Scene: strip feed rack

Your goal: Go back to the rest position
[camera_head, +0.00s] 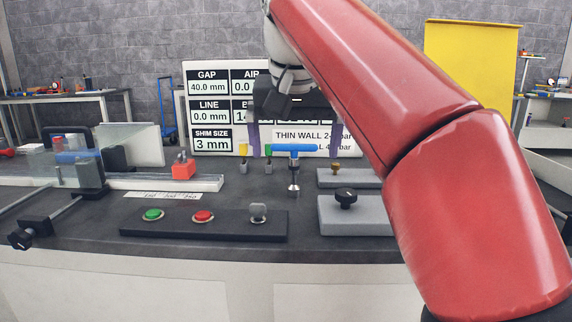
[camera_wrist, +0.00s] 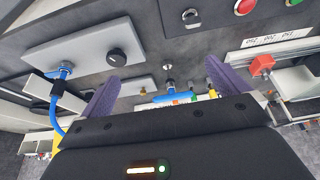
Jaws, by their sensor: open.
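My gripper (camera_head: 295,142) hangs over the middle of the bench with its two purple fingers spread wide apart. It also shows in the wrist view (camera_wrist: 163,86), with nothing held between the fingers. A blue T-handle tool (camera_head: 295,148) stands upright on its metal stem, and its bar appears between the fingers in the picture, with a gap at each end. The blue bar (camera_wrist: 172,100) also lies between the fingers in the wrist view. I cannot tell how far in depth the fingers are from it.
A button panel (camera_head: 180,226) lies in front. Grey blocks (camera_head: 353,222) with knobs sit to the right. A red-based part (camera_head: 184,170) rests by a pale rail at left. A sign board (camera_head: 212,148) stands behind; a yellow panel (camera_head: 470,80) stands farther back.

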